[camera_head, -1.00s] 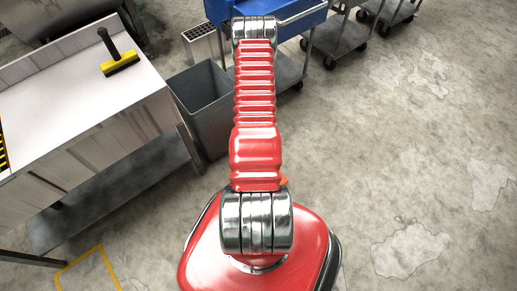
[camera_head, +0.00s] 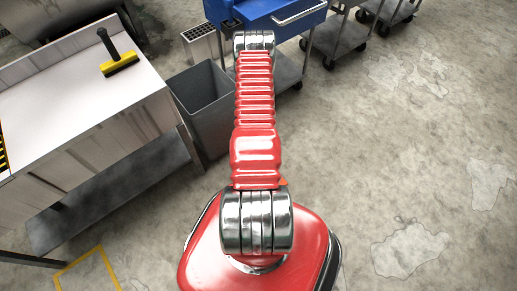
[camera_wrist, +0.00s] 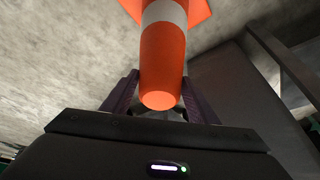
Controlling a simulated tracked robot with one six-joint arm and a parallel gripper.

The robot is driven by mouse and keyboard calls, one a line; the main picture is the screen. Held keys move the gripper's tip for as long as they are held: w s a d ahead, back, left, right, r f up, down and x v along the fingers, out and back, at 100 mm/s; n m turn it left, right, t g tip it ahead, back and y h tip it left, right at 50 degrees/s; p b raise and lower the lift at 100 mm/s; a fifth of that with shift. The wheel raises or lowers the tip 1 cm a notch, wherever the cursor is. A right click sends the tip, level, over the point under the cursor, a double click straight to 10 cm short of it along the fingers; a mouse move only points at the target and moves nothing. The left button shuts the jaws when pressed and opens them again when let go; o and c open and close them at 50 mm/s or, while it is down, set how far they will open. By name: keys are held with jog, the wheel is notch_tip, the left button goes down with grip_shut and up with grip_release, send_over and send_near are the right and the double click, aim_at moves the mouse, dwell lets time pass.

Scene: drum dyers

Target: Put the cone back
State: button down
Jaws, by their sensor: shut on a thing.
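The orange cone (camera_wrist: 163,59) with a white band fills the upper middle of the wrist view. Its narrow end points toward my gripper and its wide base is at the top edge, partly cut off. My gripper (camera_wrist: 161,97) is shut on the cone near its narrow end, one dark finger on each side. In the head view my arm hides the gripper and most of the cone; a small orange bit (camera_head: 284,182) shows beside my arm.
A steel table (camera_head: 75,95) with a yellow and black brush (camera_head: 120,66) stands at left. A grey bin (camera_head: 205,105) stands beside it. A blue cart (camera_head: 265,14) and other trolleys are behind. A yellow floor marking (camera_head: 88,270) is at lower left. Floor at right is clear.

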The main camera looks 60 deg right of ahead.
jog(key=c, duration=0.7)
grip_release()
jog(key=shift+f, duration=0.1)
jog(key=v, duration=1.2)
jog(key=shift+s, duration=0.1)
dwell(0.5)
